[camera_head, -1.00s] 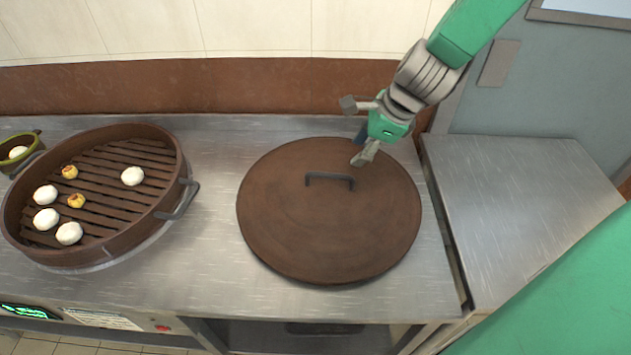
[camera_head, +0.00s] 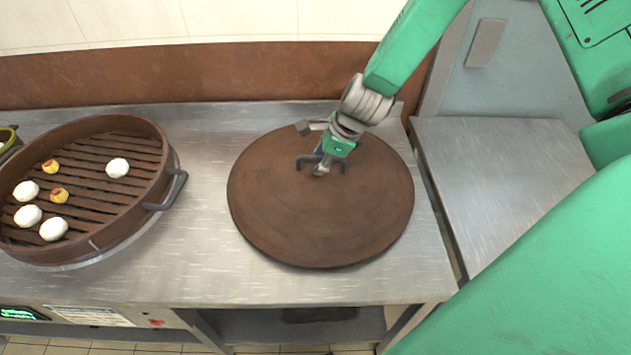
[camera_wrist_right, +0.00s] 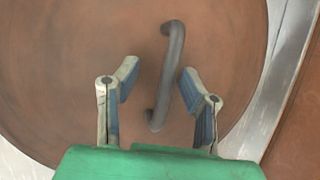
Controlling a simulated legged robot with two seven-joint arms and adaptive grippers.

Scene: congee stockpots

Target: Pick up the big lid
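The big lid (camera_head: 320,225) is a round brown disc lying flat on the steel counter in the head view. Its dark bar handle (camera_head: 303,161) stands near its far side, partly hidden by my right gripper (camera_head: 322,168). In the right wrist view the handle (camera_wrist_right: 173,75) lies between the two spread fingers of my right gripper (camera_wrist_right: 158,85), and the lid (camera_wrist_right: 75,70) fills most of the background. The right gripper is open, and I see no finger clearly touching the handle. My left gripper is out of view.
A round brown steamer (camera_head: 165,150) with slats holds several white buns and some yellow items at the left of the steel counter (camera_head: 200,280). A brown wall strip (camera_head: 200,75) runs behind. A lower steel surface (camera_head: 500,180) lies to the right, across a gap.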

